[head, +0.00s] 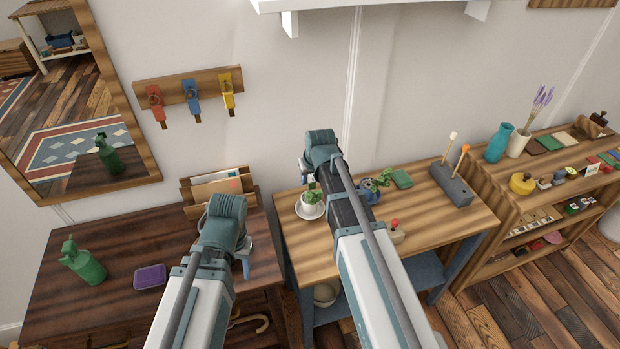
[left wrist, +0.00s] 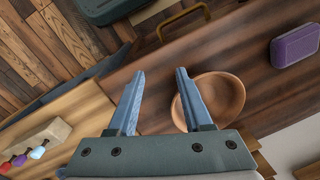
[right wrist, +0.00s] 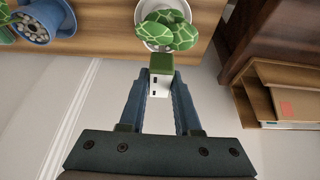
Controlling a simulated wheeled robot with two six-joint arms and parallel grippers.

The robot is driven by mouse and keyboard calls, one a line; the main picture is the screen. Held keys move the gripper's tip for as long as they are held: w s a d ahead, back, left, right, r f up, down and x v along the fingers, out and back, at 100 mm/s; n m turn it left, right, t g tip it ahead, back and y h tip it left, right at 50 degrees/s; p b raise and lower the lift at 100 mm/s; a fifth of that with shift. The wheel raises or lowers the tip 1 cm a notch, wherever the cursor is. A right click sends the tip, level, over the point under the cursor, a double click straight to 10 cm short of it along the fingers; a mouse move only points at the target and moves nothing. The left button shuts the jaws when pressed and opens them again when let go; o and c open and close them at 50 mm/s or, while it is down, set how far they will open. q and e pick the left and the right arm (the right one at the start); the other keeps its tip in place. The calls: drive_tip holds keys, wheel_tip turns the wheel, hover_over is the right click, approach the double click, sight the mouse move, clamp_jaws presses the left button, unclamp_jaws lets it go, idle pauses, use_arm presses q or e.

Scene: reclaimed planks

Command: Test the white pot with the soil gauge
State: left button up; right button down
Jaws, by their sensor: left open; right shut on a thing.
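The white pot (head: 310,201) with a green plant stands on a white saucer (head: 300,213) on the lighter table, left of the blue pot (head: 372,195). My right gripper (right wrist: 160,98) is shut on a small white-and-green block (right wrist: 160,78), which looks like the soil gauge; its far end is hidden. In the right wrist view the patterned leaves (right wrist: 170,30) show just beyond the block, and I cannot tell whether they touch. My left gripper (left wrist: 160,75) is open and empty above the dark table, near a wooden bowl (left wrist: 225,98).
A pale block with coloured knobs (left wrist: 40,142) lies near the lighter table's front. A grey block with two sticks (head: 453,186) stands at its right. The dark table holds a green spray bottle (head: 86,266), purple box (head: 149,277) and letter rack (head: 196,208).

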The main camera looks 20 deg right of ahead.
use_arm(q)
drive_tip(key=shift+f+b, duration=1.3)
drive_tip(key=shift+f, duration=0.1)
use_arm(e)
drive_tip(key=shift+f, duration=1.35)
drive_tip(key=c, duration=0.5)
unclamp_jaws()
use_arm(q)
drive_tip(key=shift+r, duration=0.1)
wheel_tip(320, 180, up, 13)
drive_tip(key=p, duration=1.3)
use_arm(e)
drive_tip(key=v, duration=1.4)
drive_tip(key=shift+w, duration=0.1)
drive_tip(key=shift+r, duration=0.1)
use_arm(q)
wheel_tip(320, 180, up, 9)
drive_tip(key=p, duration=0.8)
drive_tip(key=shift+f+p, duration=0.2)
drive_tip(key=shift+p, duration=0.2)
use_arm(e)
wheel_tip(320, 180, up, 9)
drive_tip(key=shift+f, duration=0.15)
